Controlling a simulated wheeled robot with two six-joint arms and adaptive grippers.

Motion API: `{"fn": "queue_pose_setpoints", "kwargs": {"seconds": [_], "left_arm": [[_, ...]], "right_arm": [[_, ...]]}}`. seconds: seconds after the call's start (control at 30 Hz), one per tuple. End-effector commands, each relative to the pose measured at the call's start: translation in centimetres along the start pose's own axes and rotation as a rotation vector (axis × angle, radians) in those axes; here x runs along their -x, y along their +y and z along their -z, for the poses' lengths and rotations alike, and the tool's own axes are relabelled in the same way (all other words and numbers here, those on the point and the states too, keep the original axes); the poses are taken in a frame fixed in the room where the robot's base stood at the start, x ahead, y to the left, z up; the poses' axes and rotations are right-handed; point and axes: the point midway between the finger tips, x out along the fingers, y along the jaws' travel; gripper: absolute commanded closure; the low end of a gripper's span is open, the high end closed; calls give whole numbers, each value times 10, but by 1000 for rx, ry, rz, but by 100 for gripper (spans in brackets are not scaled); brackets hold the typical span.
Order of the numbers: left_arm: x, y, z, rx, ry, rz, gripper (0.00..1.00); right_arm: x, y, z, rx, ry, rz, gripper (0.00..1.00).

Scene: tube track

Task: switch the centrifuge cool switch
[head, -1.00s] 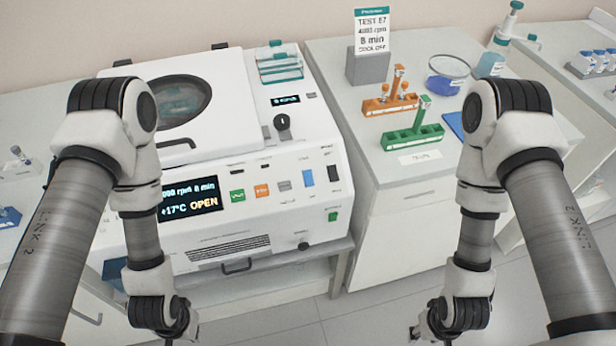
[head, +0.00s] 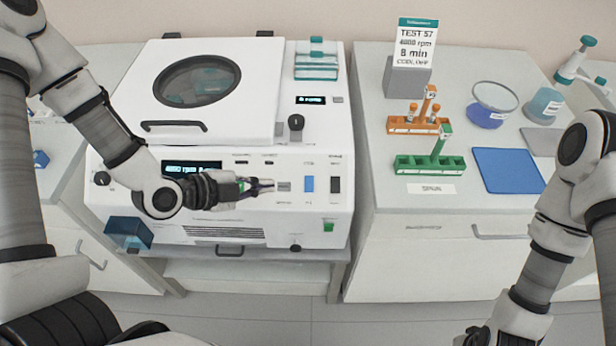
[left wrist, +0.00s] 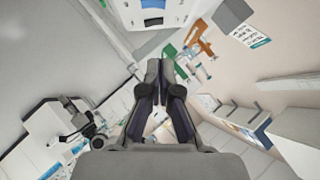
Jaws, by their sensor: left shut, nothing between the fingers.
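A grey button (head: 284,186) sits left of the blue switch. My left gripper (head: 268,187) is shut and empty in front of the panel, its tips just left of the grey button, covering the green and orange buttons. In the left wrist view its fingers (left wrist: 158,82) are together.
A dark round knob (head: 296,122) sticks up on the centrifuge top, beside the lid (head: 220,60). A card (head: 415,45) reads TEST 57, 4000 rpm, 8 min, with a blurred cool line. Orange (head: 400,125) and green (head: 405,163) racks stand on the right bench.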

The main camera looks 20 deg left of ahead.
Motion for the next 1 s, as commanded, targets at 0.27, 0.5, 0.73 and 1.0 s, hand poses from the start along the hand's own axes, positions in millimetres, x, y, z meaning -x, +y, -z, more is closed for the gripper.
{"fn": "queue_pose_setpoints", "kwargs": {"seconds": [0.27,0.5,0.73,1.0], "left_arm": [[-4,3,-2,-2,-1,-5,100],[-34,4,-3,-8,-4,-9,100],[-77,3,1,-7,-1,-12,100],[-119,1,-19,3,-2,-4,100]], "right_arm": [[-5,0,0,-1,1,0,60],[-34,0,0,-1,0,0,60],[-22,0,1,-1,1,0,60],[-8,0,0,-1,1,0,60]]}}
